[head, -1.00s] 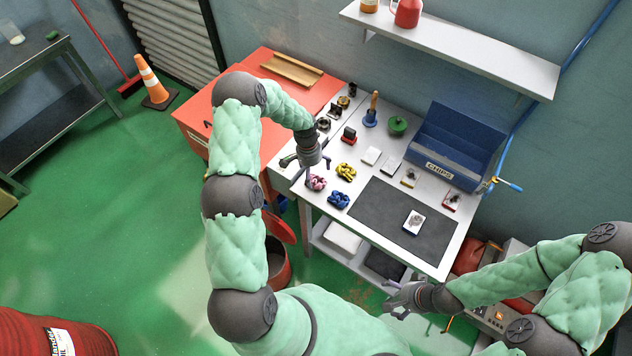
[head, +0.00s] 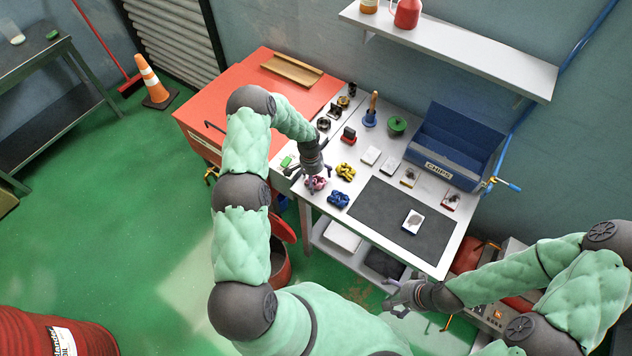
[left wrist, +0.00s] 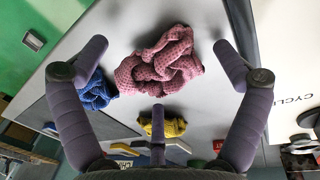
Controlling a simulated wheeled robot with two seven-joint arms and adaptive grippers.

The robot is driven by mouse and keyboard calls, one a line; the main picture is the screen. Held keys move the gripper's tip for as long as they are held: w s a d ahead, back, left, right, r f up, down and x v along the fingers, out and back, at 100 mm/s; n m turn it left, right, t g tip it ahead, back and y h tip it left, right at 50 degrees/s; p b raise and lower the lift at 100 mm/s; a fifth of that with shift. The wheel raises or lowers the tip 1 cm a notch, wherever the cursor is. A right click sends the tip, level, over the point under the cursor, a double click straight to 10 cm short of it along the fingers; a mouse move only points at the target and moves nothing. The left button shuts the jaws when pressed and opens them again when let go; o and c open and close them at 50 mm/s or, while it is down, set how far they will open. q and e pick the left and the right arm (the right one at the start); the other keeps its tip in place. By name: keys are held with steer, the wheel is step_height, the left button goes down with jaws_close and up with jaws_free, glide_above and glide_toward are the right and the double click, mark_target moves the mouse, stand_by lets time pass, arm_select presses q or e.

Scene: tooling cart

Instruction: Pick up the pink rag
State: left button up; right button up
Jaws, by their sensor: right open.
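The pink rag (head: 316,184) lies crumpled on the white cart top near its left front edge. In the left wrist view the pink rag (left wrist: 160,65) lies between and beyond the spread fingers of my left gripper (left wrist: 160,65). In the head view my left gripper (head: 314,174) is right over the rag, pointing down and partly covering it. It is open and holds nothing. My right gripper (head: 394,296) is open and empty, low in front of the cart's front edge.
A blue rag (head: 339,200) and a yellow rag (head: 345,172) lie close to the pink one; the blue rag (left wrist: 96,92) shows beside the left finger in the wrist view. A dark mat (head: 375,210) lies to the right. A blue bin (head: 455,150) stands behind.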

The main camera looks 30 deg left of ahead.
arm_select(q)
steer(key=c, duration=0.6)
steer(key=shift+r, duration=0.75)
steer(key=s+d+r+b, duration=0.2)
steer(key=s+d+r, duration=0.6)
steer(key=s+r, duration=0.3)
steer(key=shift+d+r, duration=0.25)
steer(key=shift+d, duration=0.1)
steer(key=shift+o, duration=0.2)
steer(key=c, duration=0.4)
